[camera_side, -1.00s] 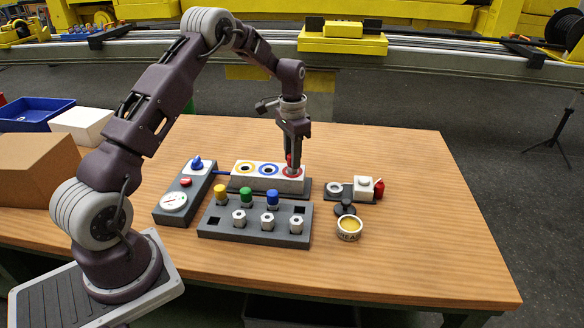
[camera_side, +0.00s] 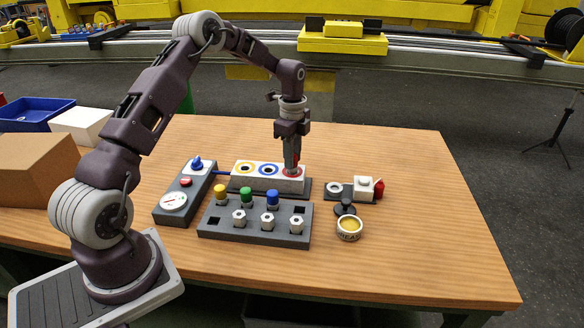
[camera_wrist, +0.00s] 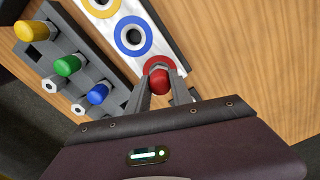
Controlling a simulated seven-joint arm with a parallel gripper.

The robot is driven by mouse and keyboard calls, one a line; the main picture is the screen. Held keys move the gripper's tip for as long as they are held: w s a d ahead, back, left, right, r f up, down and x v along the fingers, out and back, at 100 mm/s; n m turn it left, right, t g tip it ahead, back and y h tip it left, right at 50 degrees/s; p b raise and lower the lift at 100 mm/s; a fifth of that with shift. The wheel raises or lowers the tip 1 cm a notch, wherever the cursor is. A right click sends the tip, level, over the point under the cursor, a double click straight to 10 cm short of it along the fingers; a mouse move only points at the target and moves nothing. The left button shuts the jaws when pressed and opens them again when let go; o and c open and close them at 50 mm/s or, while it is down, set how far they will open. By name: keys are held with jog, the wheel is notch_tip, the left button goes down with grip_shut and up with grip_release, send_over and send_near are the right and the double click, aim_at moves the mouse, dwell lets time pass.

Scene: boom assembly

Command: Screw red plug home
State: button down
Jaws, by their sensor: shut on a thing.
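The red plug (camera_wrist: 159,82) stands at the red-ringed port at the right end of the white block (camera_side: 244,181). In the wrist view it sits inside the red ring (camera_wrist: 152,63), between my fingers. My gripper (camera_side: 291,166) points straight down over that port and is shut on the plug. The fingers also show in the wrist view (camera_wrist: 160,88). How deep the plug sits in the port is hidden. The yellow-ringed port (camera_side: 245,168) and blue-ringed port (camera_side: 268,170) are empty.
A grey rack (camera_side: 219,229) in front holds yellow, green and blue plugs and several hex fittings. A gauge box (camera_side: 173,202) stands left. A white valve block with a red knob (camera_side: 379,187) and a grease tin (camera_side: 349,228) stand right. The table's right side is clear.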

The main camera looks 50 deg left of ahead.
jog(key=m, duration=1.2)
jog(key=shift+f, duration=0.1)
jog(key=c, duration=1.2)
grip_release()
